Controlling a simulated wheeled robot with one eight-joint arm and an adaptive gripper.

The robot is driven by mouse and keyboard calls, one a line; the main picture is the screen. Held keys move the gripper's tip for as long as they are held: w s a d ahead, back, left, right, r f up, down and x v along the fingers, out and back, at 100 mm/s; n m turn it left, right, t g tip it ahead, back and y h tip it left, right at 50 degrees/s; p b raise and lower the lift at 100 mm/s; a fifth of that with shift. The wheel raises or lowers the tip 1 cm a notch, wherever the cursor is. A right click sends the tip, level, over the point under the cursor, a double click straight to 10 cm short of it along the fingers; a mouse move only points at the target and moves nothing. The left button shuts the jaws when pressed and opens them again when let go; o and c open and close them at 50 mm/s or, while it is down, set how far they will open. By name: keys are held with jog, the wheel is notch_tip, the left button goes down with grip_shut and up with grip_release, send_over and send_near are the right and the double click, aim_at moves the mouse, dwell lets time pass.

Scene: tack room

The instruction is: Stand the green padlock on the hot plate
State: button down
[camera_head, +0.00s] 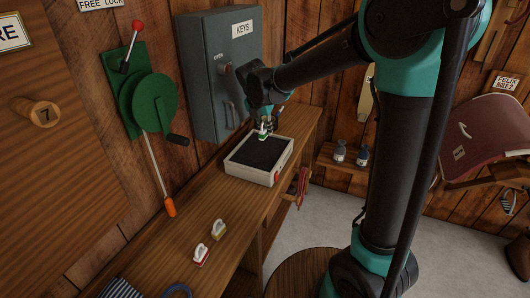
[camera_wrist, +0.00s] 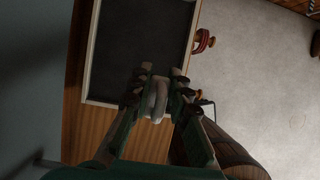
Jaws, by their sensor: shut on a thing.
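The green padlock (camera_head: 263,134) has a pale shackle and hangs upright below my gripper (camera_head: 265,124). My gripper is shut on it. In the wrist view, the padlock (camera_wrist: 155,100) is between the two fingers (camera_wrist: 160,72), its body partly hidden. The hot plate (camera_head: 258,154) is a pale box with a dark flat top on the wooden bench. The padlock is over the far part of this top in the head view; whether it touches is unclear. The hot plate (camera_wrist: 140,40) also fills the upper middle of the wrist view.
A yellow padlock (camera_head: 218,231) and a red padlock (camera_head: 201,256) stand on the bench (camera_head: 185,215) nearer the camera. A grey key cabinet (camera_head: 215,75) is on the wall close behind my gripper. A green lever device (camera_head: 150,105) is left of it. The hot plate's top looks clear.

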aim_at(267, 157)
notch_tip(267, 157, down, 11)
dwell(0.4)
jog(key=c, duration=1.4)
grip_release()
jog(key=shift+f, duration=0.1)
jog(key=shift+c, duration=0.2)
